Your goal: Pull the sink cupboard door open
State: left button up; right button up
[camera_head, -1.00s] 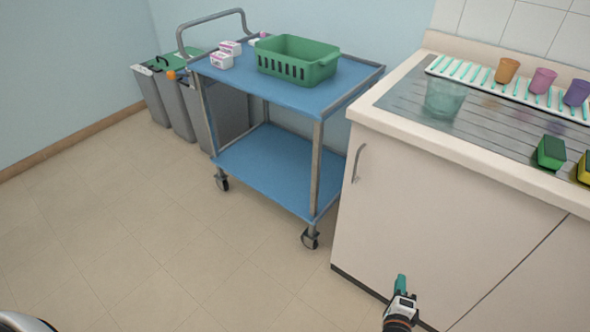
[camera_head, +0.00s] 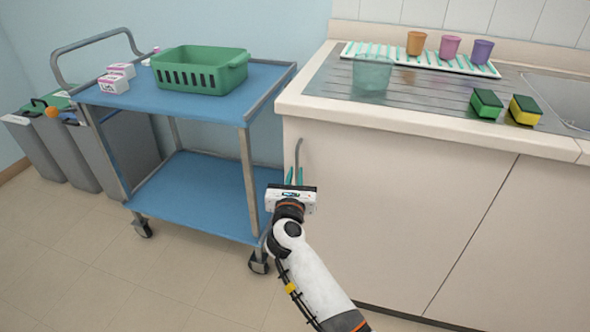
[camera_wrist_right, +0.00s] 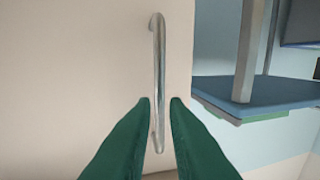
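The cupboard door (camera_head: 390,215) is a plain cream panel under the sink counter, and it looks shut. Its grey vertical bar handle (camera_head: 298,152) is near the door's left edge. My right gripper (camera_head: 295,174) is at the handle, pointing toward the door. In the right wrist view the two green fingers (camera_wrist_right: 160,100) are open, with the metal handle (camera_wrist_right: 160,60) showing in the gap between them. There is space on both sides of the bar, so the fingers do not look closed on it. My left gripper is not in view.
A blue trolley (camera_head: 200,205) with a green basket (camera_head: 200,72) stands close left of the cupboard. Floor is free in front of the trolley.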

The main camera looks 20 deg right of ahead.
aim_at(297, 167)
jog(key=shift+b+x, duration=0.6)
jog(key=shift+x, duration=1.55)
jog(key=shift+c, duration=0.2)
grip_shut()
